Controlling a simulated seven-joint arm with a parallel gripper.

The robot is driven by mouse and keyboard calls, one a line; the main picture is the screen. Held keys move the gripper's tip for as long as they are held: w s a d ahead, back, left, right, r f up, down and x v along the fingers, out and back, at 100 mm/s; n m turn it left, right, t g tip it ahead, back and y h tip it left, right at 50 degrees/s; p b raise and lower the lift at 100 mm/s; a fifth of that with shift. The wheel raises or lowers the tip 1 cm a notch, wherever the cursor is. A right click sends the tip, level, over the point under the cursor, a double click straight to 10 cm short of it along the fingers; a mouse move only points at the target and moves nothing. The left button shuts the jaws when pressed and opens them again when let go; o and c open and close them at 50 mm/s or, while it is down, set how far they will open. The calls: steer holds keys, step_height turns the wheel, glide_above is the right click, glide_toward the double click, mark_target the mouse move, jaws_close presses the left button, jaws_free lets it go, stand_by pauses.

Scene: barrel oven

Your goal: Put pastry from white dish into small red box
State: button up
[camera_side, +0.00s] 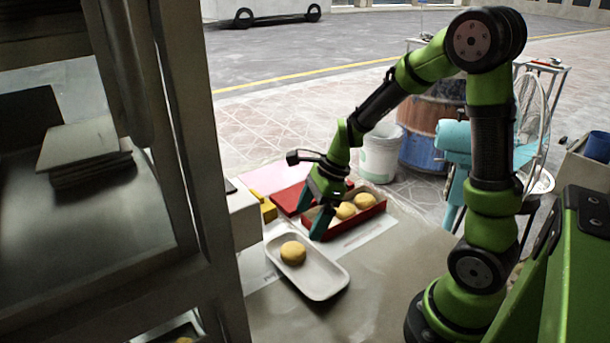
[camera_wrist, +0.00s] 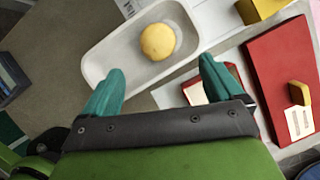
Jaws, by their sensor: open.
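A round golden pastry (camera_side: 293,252) lies in the left part of the long white dish (camera_side: 325,284). In the wrist view the pastry (camera_wrist: 158,41) sits in the dish (camera_wrist: 98,66), just beyond and between my fingertips. The small red box (camera_side: 352,223) stands behind the dish, with round pastries (camera_side: 365,201) inside it. My gripper (camera_side: 312,216) is open and empty, above the work surface near the left end of the red box. In the wrist view, my gripper's two teal fingers (camera_wrist: 160,68) are spread wide. Neither finger touches the pastry.
A flat red piece (camera_side: 288,197) lies left of the box; in the wrist view a red panel with a yellow handle (camera_wrist: 299,93) shows at right. A yellow block (camera_side: 267,208) stands near the dish. The metal rack (camera_side: 200,190) rises at left. The table front is clear.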

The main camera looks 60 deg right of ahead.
mark_target(294, 247)
steer(key=x, duration=0.9)
steer(key=shift+a+r, duration=0.1)
steer(key=shift+a, duration=0.15)
steer(key=shift+c, duration=0.2)
steer(key=c, duration=1.1)
